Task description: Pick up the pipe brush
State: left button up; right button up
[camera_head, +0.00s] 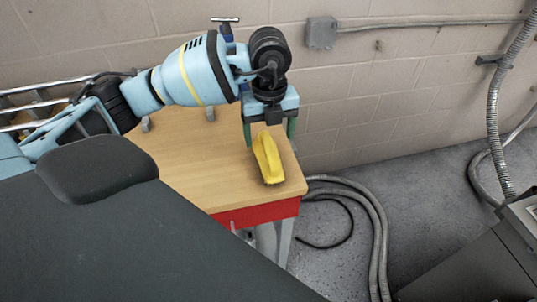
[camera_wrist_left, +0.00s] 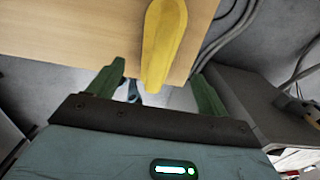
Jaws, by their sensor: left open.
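The pipe brush, with a yellow body (camera_head: 268,158) and a dark bristly end, lies on the wooden tabletop near its right front corner. My left gripper (camera_head: 269,136) is above the far end of the brush, with its two green fingers apart, one to each side. In the left wrist view the yellow body (camera_wrist_left: 165,38) runs down to between the open fingers (camera_wrist_left: 158,70), and neither finger touches it there. The bristles are out of that view. My right gripper is not in view.
The wooden table (camera_head: 195,170) has a red front edge (camera_head: 258,214). Grey hoses (camera_head: 375,215) lie on the floor to its right. A block wall (camera_head: 380,90) with a grey box (camera_head: 321,33) stands behind. The tabletop left of the brush is largely clear.

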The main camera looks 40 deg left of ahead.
aim_at(269, 147)
pick_arm(q)
jog(key=shift+f, duration=0.75)
jog(key=shift+a+f, duration=0.2)
jog(key=shift+f, duration=2.4)
jog(key=shift+c, duration=0.5)
jog(key=c, duration=1)
jog(key=shift+r, duration=0.1)
jog(key=shift+r, duration=0.5)
jog(key=shift+s+d+r, duration=0.15)
jog(key=shift+d+r, duration=0.05)
jog(key=shift+r, duration=0.45)
jog(key=shift+s+d+r, duration=0.15)
jog(key=shift+d+r, duration=0.05)
jog(key=shift+r, duration=0.4)
jog(key=s+d, duration=0.3)
jog(key=s+d+r, duration=0.1)
jog(key=s+d, duration=0.6)
jog(key=shift+s+d+r, duration=0.2)
jog(key=shift+s+d, duration=0.05)
jog(key=shift+d, duration=0.1)
